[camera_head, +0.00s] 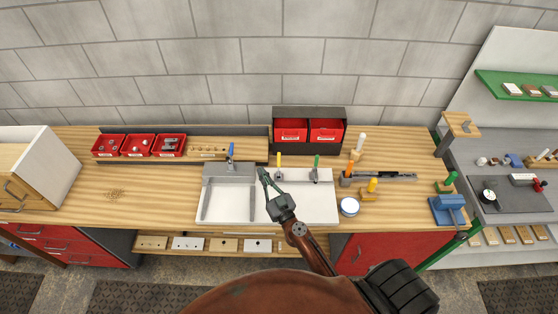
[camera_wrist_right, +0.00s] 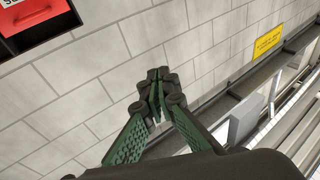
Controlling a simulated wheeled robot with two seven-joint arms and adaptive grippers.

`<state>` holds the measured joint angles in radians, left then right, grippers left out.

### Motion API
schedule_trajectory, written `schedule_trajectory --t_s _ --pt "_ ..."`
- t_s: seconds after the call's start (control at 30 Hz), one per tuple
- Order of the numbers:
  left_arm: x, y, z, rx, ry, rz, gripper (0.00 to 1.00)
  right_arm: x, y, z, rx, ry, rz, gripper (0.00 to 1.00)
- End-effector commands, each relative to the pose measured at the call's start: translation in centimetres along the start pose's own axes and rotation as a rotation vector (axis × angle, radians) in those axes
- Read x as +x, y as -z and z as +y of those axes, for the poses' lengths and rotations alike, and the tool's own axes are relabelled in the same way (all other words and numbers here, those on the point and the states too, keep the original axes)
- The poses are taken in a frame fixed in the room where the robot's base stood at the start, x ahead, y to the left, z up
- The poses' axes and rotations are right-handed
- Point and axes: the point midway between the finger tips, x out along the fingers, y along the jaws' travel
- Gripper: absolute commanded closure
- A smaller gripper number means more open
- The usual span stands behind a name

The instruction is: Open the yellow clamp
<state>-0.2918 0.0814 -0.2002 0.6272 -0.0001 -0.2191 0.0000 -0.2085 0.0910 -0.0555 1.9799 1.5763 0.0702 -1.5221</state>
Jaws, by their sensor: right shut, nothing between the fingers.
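The yellow clamp (camera_head: 279,161) has an upright yellow handle and stands near the back of the white board fixture (camera_head: 321,205). My right gripper (camera_head: 264,173) reaches over the fixture from the front, its fingertips just left of the clamp in the head view. I cannot tell whether they touch it. The wrist view shows the fingers (camera_wrist_right: 158,88) shut together with nothing between them; the clamp does not show there. A blue-handled clamp (camera_head: 231,151) is to the left and a green-handled clamp (camera_head: 316,162) to the right. My left gripper is not in view.
Red bins (camera_head: 139,146) stand at the back left, and a dark rack with red bins (camera_head: 309,129) is behind the fixture. A round tin (camera_head: 349,207) and several handled tools, one yellow (camera_head: 372,184), are on the right. The bench's left front is mostly clear.

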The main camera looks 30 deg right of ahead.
Motion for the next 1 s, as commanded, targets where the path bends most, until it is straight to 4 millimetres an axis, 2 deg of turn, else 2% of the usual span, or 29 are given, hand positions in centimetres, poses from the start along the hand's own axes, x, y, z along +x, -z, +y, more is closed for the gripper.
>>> schedule_trajectory --t_s 0.03,0.1,0.2,0.3,0.4,0.57,1.0 --pt "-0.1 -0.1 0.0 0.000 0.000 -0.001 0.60 0.9 -0.6 1.9 0.008 -0.108 -0.014 1.00" --pt "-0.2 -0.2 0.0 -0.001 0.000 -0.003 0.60 1.4 -2.3 4.4 0.010 -0.247 -0.071 1.00" --pt "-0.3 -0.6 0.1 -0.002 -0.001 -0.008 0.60 1.2 -5.2 6.5 0.012 -0.387 -0.186 1.00" --pt "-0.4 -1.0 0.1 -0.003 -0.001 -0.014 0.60 0.6 -7.6 7.4 0.011 -0.464 -0.291 1.00" --pt "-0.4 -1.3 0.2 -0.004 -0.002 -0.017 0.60 0.2 -9.0 7.7 0.009 -0.498 -0.356 1.00" --pt "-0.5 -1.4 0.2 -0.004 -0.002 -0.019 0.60 0.9 -9.9 8.4 0.008 -0.510 -0.381 1.00" --pt "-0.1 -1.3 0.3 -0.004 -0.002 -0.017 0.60 7.9 -12.9 12.3 0.009 -0.508 -0.378 1.00"
